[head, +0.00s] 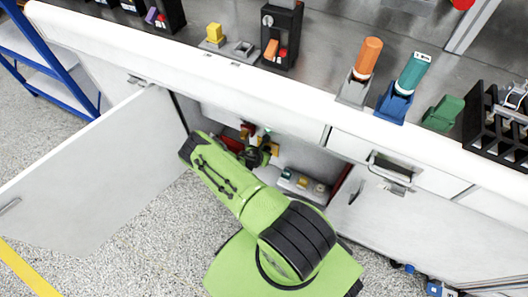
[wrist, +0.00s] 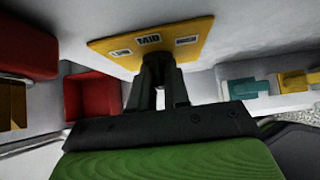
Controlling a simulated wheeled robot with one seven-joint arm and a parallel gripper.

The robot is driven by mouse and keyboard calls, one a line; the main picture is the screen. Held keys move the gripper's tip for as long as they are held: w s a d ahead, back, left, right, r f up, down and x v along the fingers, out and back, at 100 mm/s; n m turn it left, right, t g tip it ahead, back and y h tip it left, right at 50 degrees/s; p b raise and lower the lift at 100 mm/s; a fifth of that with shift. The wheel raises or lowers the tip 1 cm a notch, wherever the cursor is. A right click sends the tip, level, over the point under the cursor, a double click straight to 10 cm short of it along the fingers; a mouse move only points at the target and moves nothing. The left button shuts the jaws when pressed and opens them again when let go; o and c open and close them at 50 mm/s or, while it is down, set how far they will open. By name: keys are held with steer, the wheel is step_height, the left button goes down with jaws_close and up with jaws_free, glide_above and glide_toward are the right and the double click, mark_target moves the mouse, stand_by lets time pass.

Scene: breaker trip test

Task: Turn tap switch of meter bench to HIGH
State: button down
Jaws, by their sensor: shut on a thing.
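A yellow plate (wrist: 195,40) with several white labels is fixed to a pale surface in the wrist view; the middle label reads MID. The other labels are too small to read. My gripper (wrist: 161,65) is right up against the plate, its dark fingers closed together below the MID label. They are shut on the switch knob, which they hide, so its pointing direction cannot be told. In the head view my gripper (head: 262,150) reaches inside the open cabinet under the bench, and a bit of the yellow plate (head: 274,150) shows beside it.
The cabinet door (head: 95,175) stands open at left. Inside, a red bin (wrist: 92,98) is left of my gripper, and a pale tray (head: 303,186) with small coloured items is to the right. The worktop above holds orange (head: 367,58) and teal (head: 412,73) handled items in holders.

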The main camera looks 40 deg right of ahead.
steer(key=shift+s, duration=0.1)
steer(key=shift+s+m+t+y+p, duration=0.15)
steer(key=shift+m+t+y+p, duration=0.15)
steer(key=shift+m+t+p, duration=0.4)
steer(key=shift+s+f+m+t, duration=0.1)
steer(key=shift+f+m+t, duration=0.15)
steer(key=shift+t, duration=0.85)
steer(key=m+t+y, duration=0.1)
steer(key=m+t, duration=0.1)
steer(key=t, duration=0.1)
steer(key=shift+s+t, duration=0.1)
steer(key=shift+t, duration=0.2)
steer(key=shift+m, duration=0.25)
steer(key=c, duration=1.1)
jaws_free()
steer(key=shift+r, duration=0.1)
